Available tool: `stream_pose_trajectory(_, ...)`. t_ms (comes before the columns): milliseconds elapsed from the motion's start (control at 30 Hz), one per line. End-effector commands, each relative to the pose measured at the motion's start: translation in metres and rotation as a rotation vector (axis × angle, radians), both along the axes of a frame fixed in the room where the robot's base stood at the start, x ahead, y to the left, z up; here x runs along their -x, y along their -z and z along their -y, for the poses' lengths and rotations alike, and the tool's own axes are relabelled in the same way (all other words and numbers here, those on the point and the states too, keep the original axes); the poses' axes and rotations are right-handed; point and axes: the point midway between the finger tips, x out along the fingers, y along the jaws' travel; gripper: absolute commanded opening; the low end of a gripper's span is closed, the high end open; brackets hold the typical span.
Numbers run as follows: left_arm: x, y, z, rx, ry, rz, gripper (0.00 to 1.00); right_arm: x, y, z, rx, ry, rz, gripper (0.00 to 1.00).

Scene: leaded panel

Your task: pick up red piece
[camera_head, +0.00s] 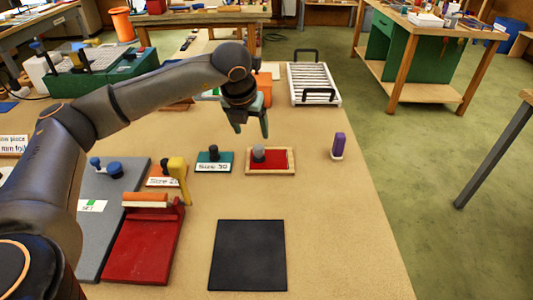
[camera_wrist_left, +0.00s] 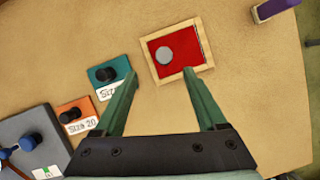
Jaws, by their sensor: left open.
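The red piece (camera_head: 278,162) is a flat red panel with a grey round knob (camera_head: 258,153), lying in a shallow light-wood frame (camera_head: 270,173). In the left wrist view the red piece (camera_wrist_left: 191,38) is beyond the fingertips, its grey knob left of its middle. My left gripper (camera_head: 251,127) is open and empty, with green fingers. It hangs above the table, behind the frame in the head view. In the left wrist view its open fingers (camera_wrist_left: 160,76) point toward the frame, and the right fingertip overlaps the frame's near edge. My right gripper is not in view.
A teal block (camera_head: 214,166) with a black knob and an orange block (camera_head: 158,182) stand left of the frame. A purple eraser-like item (camera_head: 338,146) stands to the right. A dark mat (camera_head: 248,255) and red board (camera_head: 140,250) lie in front. A slatted rack (camera_head: 315,85) is behind.

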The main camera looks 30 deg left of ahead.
Motion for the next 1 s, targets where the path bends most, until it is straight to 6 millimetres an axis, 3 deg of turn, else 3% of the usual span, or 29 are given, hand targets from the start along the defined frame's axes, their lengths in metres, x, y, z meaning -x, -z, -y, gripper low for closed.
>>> stream_pose_trajectory(200, -0.014, 0.035, -0.004, 0.0, -0.001, -0.003, 0.74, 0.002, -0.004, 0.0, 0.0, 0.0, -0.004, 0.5)
stream_pose_trajectory(467, -0.022, 0.054, -0.003, 0.0, 0.001, -0.002, 0.74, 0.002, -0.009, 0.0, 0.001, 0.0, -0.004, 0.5)
stream_pose_trajectory(700, -0.036, 0.087, -0.004, 0.0, -0.001, -0.003, 0.74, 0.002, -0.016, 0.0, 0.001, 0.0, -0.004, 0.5)
stream_pose_trajectory(1000, -0.039, 0.094, -0.004, 0.0, 0.0, 0.0, 0.74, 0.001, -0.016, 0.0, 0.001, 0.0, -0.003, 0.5)
